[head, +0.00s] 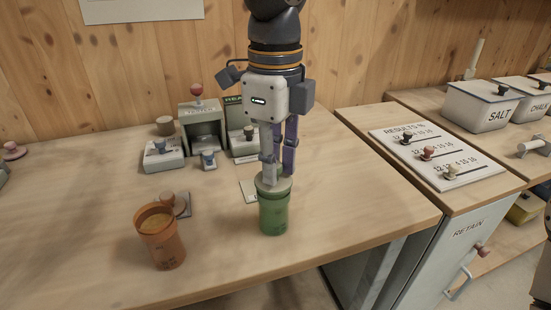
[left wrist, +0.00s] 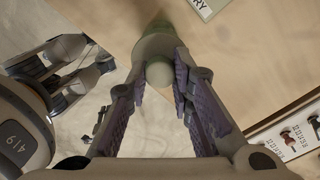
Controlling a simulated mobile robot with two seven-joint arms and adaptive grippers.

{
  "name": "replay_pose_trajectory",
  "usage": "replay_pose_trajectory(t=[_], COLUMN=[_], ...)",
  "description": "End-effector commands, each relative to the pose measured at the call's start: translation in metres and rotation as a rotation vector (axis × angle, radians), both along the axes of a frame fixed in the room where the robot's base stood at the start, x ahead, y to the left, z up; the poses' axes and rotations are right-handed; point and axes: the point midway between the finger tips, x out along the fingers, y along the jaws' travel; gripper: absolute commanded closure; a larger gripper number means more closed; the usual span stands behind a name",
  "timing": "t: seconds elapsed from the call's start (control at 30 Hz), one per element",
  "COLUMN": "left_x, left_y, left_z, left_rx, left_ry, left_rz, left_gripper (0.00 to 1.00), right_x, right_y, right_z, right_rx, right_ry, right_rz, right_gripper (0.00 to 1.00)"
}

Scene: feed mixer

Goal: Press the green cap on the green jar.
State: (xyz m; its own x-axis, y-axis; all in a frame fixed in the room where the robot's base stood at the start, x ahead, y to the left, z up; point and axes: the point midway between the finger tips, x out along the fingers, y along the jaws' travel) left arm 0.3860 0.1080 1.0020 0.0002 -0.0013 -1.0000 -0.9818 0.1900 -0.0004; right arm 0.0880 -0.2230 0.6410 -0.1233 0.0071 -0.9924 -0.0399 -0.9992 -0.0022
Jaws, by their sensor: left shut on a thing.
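The green jar (head: 274,215) stands upright near the front of the wooden bench. The pale green cap (head: 267,187) is at the jar's mouth, roughly level; whether it is fully seated I cannot tell. My left gripper (head: 278,163) points down from above, its fingers shut on the cap's round knob. In the left wrist view the knob (left wrist: 158,74) sits between the purple-padded fingers, with the cap's disc (left wrist: 153,45) beyond it. The disc hides the jar's mouth, and a little of the green jar (left wrist: 160,24) shows past it.
An open orange jar (head: 162,244) stands to the left, with a brownish knobbed cap (head: 168,199) behind it. Testing devices (head: 203,128) stand at the back. A results board (head: 440,155) lies on the cabinet at the right. Bench space right of the green jar is clear.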

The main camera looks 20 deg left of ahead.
Motion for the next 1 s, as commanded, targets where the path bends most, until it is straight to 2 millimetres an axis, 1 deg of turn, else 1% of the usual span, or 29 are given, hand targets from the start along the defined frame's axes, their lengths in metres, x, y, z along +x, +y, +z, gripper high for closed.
replay_pose_trajectory(t=[0.4, 0.43, 0.47, 0.5, 0.53, 0.77, 0.8, 0.83, 0.87, 1.0], left_x=[0.0, 0.0, 0.0, 0.0, 0.0, 0.0, 0.0, 0.0, 0.0, 0.0], left_y=[-0.0002, -0.0002, -0.0002, -0.0002, -0.0002, -0.0002, -0.0002, -0.0002, -0.0002, -0.0002], left_z=[-0.0001, -0.0001, -0.0001, -0.0001, -0.0001, -0.0001, -0.0002, -0.0002, -0.0002, -0.0002], left_rx=[0.0, 0.0, 0.0, 0.0, 0.0, 0.0, 0.0, 0.0, 0.0, 0.0], left_ry=[0.0, 0.0, 0.0, 0.0, 0.0, 0.0, 0.0, 0.0, 0.0, 0.0], left_rz=[0.0, 0.0, 0.0, 0.0, 0.0, 0.0, 0.0, 0.0, 0.0, 0.0], left_gripper=[1.0, 0.77, 0.7, 0.61, 0.56, 0.56, 0.47, 0.4, 0.36, 0.36], right_x=[0.0, 0.0, 0.0, 0.0, 0.0, 0.0, 0.0, 0.0, 0.0, 0.0], right_y=[0.0, 0.0, 0.0, 0.0, 0.0, 0.0, 0.0, 0.0, 0.0, 0.0], right_z=[0.0, 0.0, 0.0, 0.0, 0.0, 0.0, 0.0, 0.0, 0.0, 0.0], right_rx=[0.0, 0.0, 0.0, 0.0, 0.0, 0.0, 0.0, 0.0, 0.0, 0.0], right_ry=[0.0, 0.0, 0.0, 0.0, 0.0, 0.0, 0.0, 0.0, 0.0, 0.0], right_rz=[0.0, 0.0, 0.0, 0.0, 0.0, 0.0, 0.0, 0.0, 0.0, 0.0], right_gripper=[0.6, 0.6, 0.6, 0.6, 0.6, 0.6, 0.6, 0.6, 0.6, 0.6])
